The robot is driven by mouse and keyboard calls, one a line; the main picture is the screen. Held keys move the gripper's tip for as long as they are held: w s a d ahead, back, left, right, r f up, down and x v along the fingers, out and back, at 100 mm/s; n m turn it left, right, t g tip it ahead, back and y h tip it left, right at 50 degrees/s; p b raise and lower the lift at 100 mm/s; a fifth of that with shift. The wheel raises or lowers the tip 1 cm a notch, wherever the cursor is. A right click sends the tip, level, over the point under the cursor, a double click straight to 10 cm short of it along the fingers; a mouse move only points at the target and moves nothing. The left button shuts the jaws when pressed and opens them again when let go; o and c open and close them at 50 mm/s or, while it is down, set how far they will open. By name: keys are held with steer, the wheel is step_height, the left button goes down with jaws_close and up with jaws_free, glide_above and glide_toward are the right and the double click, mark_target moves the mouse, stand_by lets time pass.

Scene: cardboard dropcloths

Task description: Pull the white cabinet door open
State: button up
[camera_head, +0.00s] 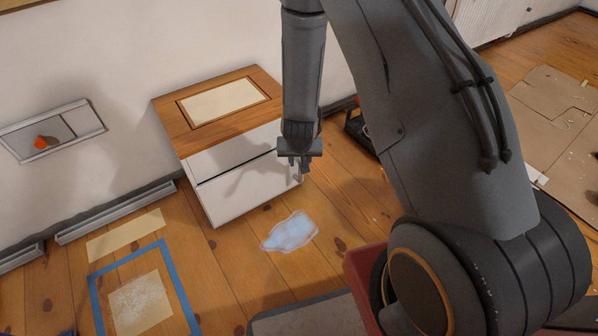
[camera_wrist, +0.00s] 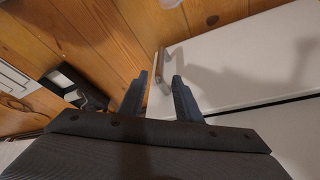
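The white cabinet (camera_head: 214,204) stands against the wall under a wooden top. A dark seam splits its front into an upper and a lower panel. The lower panel is the white door (camera_wrist: 235,50), flush and shut as far as I see. A grey bar handle (camera_wrist: 162,68) sits near the door's edge; in the head view my gripper mostly covers it. My gripper (camera_head: 300,165) is in front of the cabinet's right side. In the wrist view its two fingers (camera_wrist: 161,76) are apart, with the handle showing between the tips. I cannot tell whether they touch it.
A pale blue puddle-like patch (camera_head: 290,231) lies on the wood floor before the cabinet. Blue tape (camera_head: 180,290) frames a sheet at the lower left. A dark object (camera_head: 357,125) stands right of the cabinet. Cardboard (camera_head: 555,125) lies far right. Floor before the cabinet is otherwise mostly clear.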

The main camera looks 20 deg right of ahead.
steer(key=b, duration=0.3)
glide_above(300, 180)
steer(key=f, duration=0.7)
steer(key=shift+w+d, duration=0.1)
steer(key=shift+w, duration=0.25)
jaws_close()
